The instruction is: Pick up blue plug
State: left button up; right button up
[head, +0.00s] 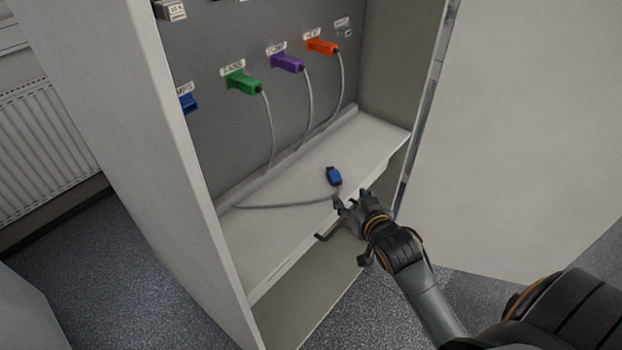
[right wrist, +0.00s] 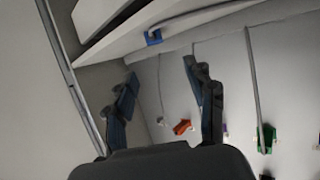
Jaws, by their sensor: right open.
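The blue plug (head: 334,177) lies on the white shelf (head: 285,225) of the cabinet, near its front edge, with a grey cable attached. In the right wrist view the blue plug (right wrist: 153,37) shows beyond the fingertips, at the shelf edge. My right gripper (head: 336,214) is at the shelf's front edge, just in front of the plug. Its fingers (right wrist: 160,70) are open, with nothing between them. The plug looks clear of both fingers. My left gripper is not in view.
Green (head: 243,82), purple (head: 287,63) and orange (head: 322,47) plugs sit in the back panel, their cables hanging to the shelf. A blue socket (head: 188,102) is at the panel's left. The cabinet's side wall and open door (head: 520,130) flank the shelf.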

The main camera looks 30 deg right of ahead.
send_near(337, 180)
jog(key=x, duration=0.4)
jog(key=shift+w+a+r+p, duration=0.15)
jog(key=shift+w+r+p, duration=0.1)
jog(key=shift+p, duration=0.1)
jog(key=shift+w+f, duration=0.25)
jog(key=shift+w, duration=0.35)
jog(key=x, duration=0.3)
jog(key=p+x, duration=0.1)
jog(key=x, duration=0.1)
jog(key=shift+s+d+f, duration=0.25)
jog(key=shift+d, duration=0.1)
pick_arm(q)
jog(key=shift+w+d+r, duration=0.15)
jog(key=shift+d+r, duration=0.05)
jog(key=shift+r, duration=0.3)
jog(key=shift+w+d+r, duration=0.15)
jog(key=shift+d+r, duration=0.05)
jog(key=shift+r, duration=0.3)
pick_arm(e)
jog(key=shift+s, duration=0.1)
grip_shut()
